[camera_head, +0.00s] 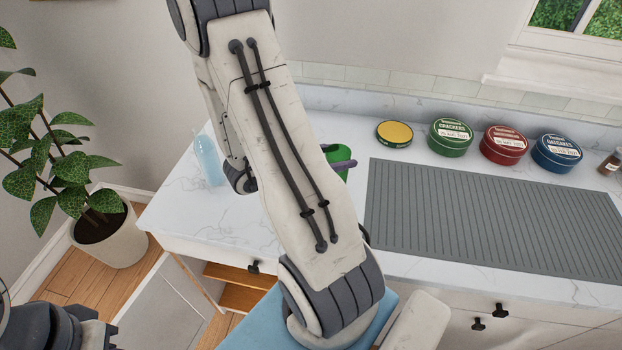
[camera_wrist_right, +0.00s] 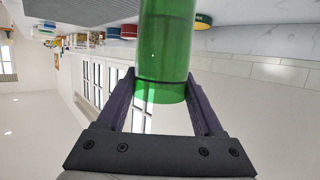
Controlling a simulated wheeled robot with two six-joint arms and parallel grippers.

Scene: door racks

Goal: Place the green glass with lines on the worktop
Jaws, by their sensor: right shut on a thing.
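The green glass (camera_wrist_right: 165,45) is see-through green, with a thin dark line across it, and fills the upper middle of the right wrist view. My right gripper (camera_wrist_right: 163,88) is shut on it, one purple finger on each side. In the head view a small part of the green glass (camera_head: 334,153) shows past my right arm, with a purple finger of my right gripper (camera_head: 343,165) across it. The white marbled worktop (camera_head: 235,218) lies around and below it. My arm hides most of the glass, and I cannot tell whether its base touches the worktop. My left gripper (camera_head: 108,334) is partly in view at bottom left.
A grey ribbed mat (camera_head: 480,215) covers the worktop's right part. Yellow-topped (camera_head: 394,133), green (camera_head: 450,137), red (camera_head: 503,145) and blue (camera_head: 556,153) tins stand behind it. A potted plant (camera_head: 110,235) is on the floor.

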